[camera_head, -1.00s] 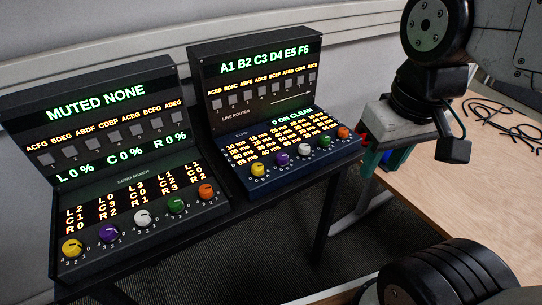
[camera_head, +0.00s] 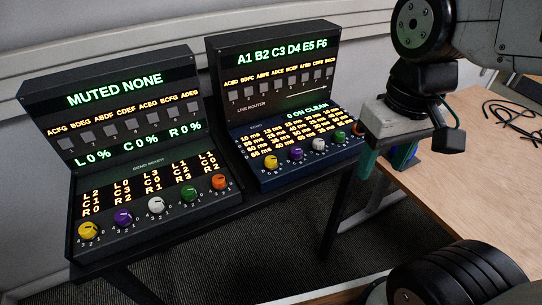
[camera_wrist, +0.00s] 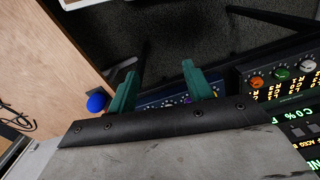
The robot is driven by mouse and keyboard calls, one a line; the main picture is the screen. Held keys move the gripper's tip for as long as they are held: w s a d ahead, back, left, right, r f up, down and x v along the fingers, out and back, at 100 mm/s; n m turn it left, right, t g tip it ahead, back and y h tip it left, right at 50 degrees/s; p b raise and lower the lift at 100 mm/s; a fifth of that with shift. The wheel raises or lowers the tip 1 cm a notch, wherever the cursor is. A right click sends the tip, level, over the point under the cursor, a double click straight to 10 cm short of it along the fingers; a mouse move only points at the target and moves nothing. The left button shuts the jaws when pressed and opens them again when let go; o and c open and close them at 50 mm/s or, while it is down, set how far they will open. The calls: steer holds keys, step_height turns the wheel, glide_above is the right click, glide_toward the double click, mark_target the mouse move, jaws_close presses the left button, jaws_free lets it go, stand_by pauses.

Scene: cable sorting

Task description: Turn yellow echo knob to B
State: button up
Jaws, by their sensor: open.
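The yellow echo knob (camera_head: 271,162) is the leftmost in the knob row on the blue echo panel (camera_head: 262,182), the lower front of the right-hand console. Its pointer is too small to read. My gripper (camera_head: 386,158) is open and empty, with teal fingers. It is right of the panel in the head view, apart from the yellow knob, and partly covers the panel's orange knob (camera_head: 357,129). In the wrist view my gripper (camera_wrist: 160,88) has the blue panel (camera_wrist: 160,104) showing between its fingers.
The send mixer console (camera_head: 130,180) stands at left with its own yellow knob (camera_head: 88,231). The echo panel's purple knob (camera_head: 296,154) is close beside the yellow one. A wooden table (camera_head: 465,190) with black cables is at right. A blue ball (camera_wrist: 96,103) shows beside one finger.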

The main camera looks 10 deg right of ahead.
steer(key=w+a+f+n+g, duration=0.1)
steer(key=w+a+f+n, duration=0.2)
steer(key=w+a+n, duration=0.35)
steer(key=n, duration=1.2)
glide_above(271, 159)
steer(key=shift+t, duration=0.3)
steer(key=f, duration=0.5)
steer(key=shift+s, duration=0.2)
steer(key=shift+w+n, duration=0.25)
steer(key=shift+n, duration=0.5)
step_height(271, 159, down, 8)
steer(key=shift+r, duration=0.2)
steer(key=c, duration=1)
